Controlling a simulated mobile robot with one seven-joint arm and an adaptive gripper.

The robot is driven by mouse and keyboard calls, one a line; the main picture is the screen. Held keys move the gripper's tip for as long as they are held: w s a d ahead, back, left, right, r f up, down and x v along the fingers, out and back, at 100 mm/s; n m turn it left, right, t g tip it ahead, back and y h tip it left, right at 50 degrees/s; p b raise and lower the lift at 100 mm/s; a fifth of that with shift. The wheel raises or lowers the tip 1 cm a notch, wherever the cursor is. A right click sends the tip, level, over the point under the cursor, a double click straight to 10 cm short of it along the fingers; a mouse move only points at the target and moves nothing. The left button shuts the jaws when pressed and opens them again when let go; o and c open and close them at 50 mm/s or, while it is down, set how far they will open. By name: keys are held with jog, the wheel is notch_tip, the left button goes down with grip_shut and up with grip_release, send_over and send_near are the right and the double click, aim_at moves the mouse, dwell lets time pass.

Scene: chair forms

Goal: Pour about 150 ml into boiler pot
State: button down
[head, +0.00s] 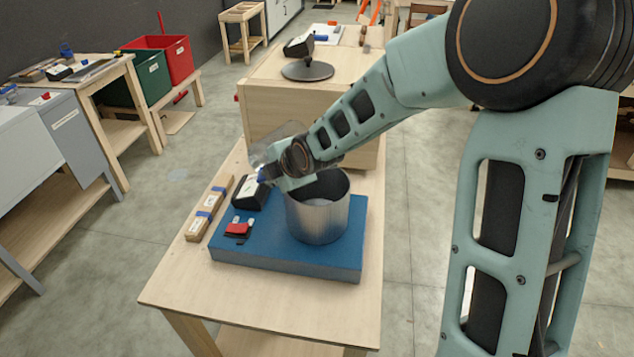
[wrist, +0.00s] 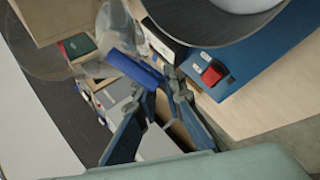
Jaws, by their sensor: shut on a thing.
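The boiler pot (head: 318,219) is an open metal cylinder standing upright on a blue slab on the near table. Its dark inner wall and a pale area inside also show at the top of the wrist view (wrist: 190,30). My gripper (head: 268,174) is beside the pot's upper left rim. In the wrist view its fingers (wrist: 156,90) are closed on the blue handle (wrist: 133,67) of a clear jug (wrist: 45,42). The jug (head: 277,143) is partly hidden behind my wrist in the head view. I cannot tell its liquid level or whether anything flows.
The blue slab (head: 285,262) also carries a red-and-black item (head: 238,229) and a black box (head: 250,193). Wooden blocks with blue bands (head: 208,210) lie left of it. The table's front (head: 260,305) is bare. A wooden cabinet (head: 265,95) with a dark round plate stands behind.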

jog(key=shift+r+b, duration=0.15)
jog(key=shift+b, duration=0.2)
jog(key=shift+r+g+h+b, duration=0.3)
jog(key=shift+g+h, duration=0.4)
jog(key=shift+h, duration=0.3)
jog(key=f+g+h+p, duration=0.1)
jog(key=h+p, duration=0.1)
jog(key=a+g+h+p, duration=0.1)
jog(key=h+p, duration=0.1)
jog(key=f+g+h+p, duration=0.1)
jog(key=h+p, duration=0.1)
jog(key=p, duration=0.1)
jog(key=shift+s+a+f+m+g+h, duration=0.15)
jog(key=shift+a+f+m+g+h, duration=0.15)
jog(key=shift+a+f+h, duration=0.1)
jog(key=shift+d+r, duration=0.1)
jog(key=shift+r, duration=0.1)
